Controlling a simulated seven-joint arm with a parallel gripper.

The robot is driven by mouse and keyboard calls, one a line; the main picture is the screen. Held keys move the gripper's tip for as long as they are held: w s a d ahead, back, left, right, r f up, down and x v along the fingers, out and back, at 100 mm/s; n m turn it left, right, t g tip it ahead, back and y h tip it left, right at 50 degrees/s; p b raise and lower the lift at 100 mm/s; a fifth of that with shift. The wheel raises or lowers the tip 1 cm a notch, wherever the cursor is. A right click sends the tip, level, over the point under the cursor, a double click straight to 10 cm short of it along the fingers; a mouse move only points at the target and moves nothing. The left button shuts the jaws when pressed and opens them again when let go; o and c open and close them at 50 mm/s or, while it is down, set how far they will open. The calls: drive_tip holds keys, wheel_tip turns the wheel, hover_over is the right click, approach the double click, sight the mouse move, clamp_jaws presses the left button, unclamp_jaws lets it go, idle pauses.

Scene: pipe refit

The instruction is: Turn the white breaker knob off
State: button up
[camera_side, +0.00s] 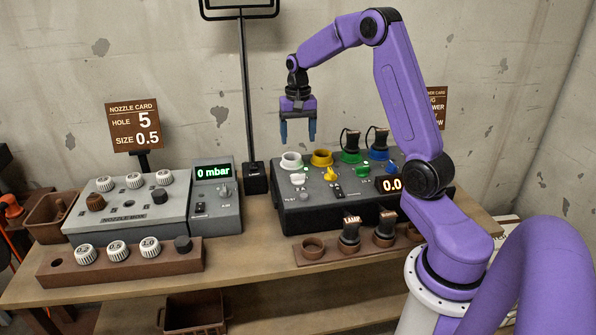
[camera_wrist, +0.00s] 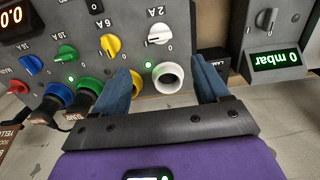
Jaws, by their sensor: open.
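The white breaker knob (camera_side: 298,179) sits on the dark power box (camera_side: 320,213), in front of the white socket (camera_side: 291,160). In the wrist view the white knob (camera_wrist: 160,33) is under a "2A" label, with a "0" mark beside it. A green light (camera_wrist: 148,65) glows between the knob and the white socket (camera_wrist: 168,78). My gripper (camera_side: 298,138) is open and empty, pointing down above the white socket and apart from the box. In the wrist view its blue fingers (camera_wrist: 168,72) stand either side of the socket, with the knob beyond them.
The yellow knob (camera_side: 330,174) is right of the white one; the yellow socket (camera_side: 322,158) is behind it. Black plugs (camera_side: 351,141) with cables stand in the green and blue sockets. A grey pressure box (camera_side: 217,200) reads 0 mbar. A stand pole (camera_side: 246,100) rises left of my gripper.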

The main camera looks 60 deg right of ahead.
sight(298, 174)
wheel_tip(298, 174, down, 13)
drive_tip(key=shift+r, duration=0.2)
idle(0.3)
drive_tip(key=c, duration=1.1)
